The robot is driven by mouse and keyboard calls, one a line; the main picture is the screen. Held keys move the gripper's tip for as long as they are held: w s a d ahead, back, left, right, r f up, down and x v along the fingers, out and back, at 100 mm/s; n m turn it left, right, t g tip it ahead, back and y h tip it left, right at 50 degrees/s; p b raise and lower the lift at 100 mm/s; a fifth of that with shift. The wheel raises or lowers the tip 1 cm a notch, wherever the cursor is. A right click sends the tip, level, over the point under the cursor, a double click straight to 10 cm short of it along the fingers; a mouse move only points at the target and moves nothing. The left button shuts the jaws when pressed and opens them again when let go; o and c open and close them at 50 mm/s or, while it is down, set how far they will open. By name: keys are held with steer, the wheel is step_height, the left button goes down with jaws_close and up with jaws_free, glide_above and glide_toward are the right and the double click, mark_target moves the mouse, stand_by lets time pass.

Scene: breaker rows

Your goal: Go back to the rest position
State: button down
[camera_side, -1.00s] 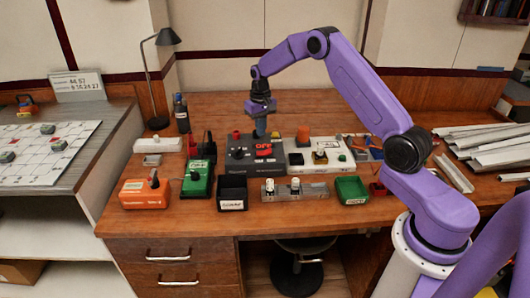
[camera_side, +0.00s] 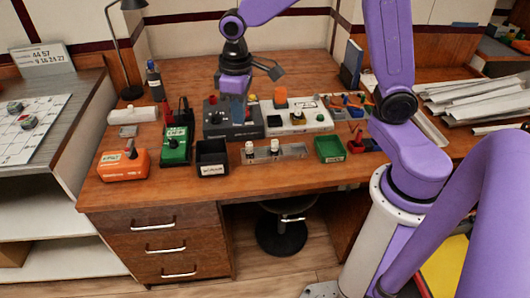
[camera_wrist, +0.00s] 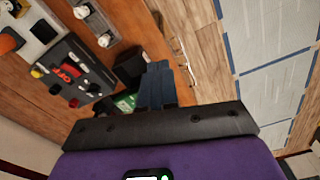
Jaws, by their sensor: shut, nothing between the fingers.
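My gripper (camera_side: 234,108) is shut and empty, pointing down above the dark grey breaker box (camera_side: 252,130). Its fingers partly cover the box in the side view; I cannot tell the exact height above it. In the wrist view the blue fingers (camera_wrist: 155,86) are together, with nothing between them. The same dark box with its red label shows in the wrist view (camera_wrist: 84,62), up and left of the fingers. A white panel (camera_side: 310,122) with knobs stands right of the dark box.
An orange box (camera_side: 122,165), a green box (camera_side: 175,150), a black bin (camera_side: 212,168), a grey switch block (camera_side: 290,152) and a green bin (camera_side: 329,155) line the desk front. A lamp (camera_side: 128,45) and bottle (camera_side: 153,78) stand at the back left. Metal strips (camera_side: 470,98) lie at right.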

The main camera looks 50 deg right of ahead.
steer(key=s+d+n, duration=0.1)
steer(key=s+n, duration=0.2)
steer(key=s, duration=0.8)
steer(key=s+d+r+n, duration=0.1)
steer(key=s+n, duration=0.3)
steer(key=s, duration=0.8)
steer(key=shift+d, duration=0.5)
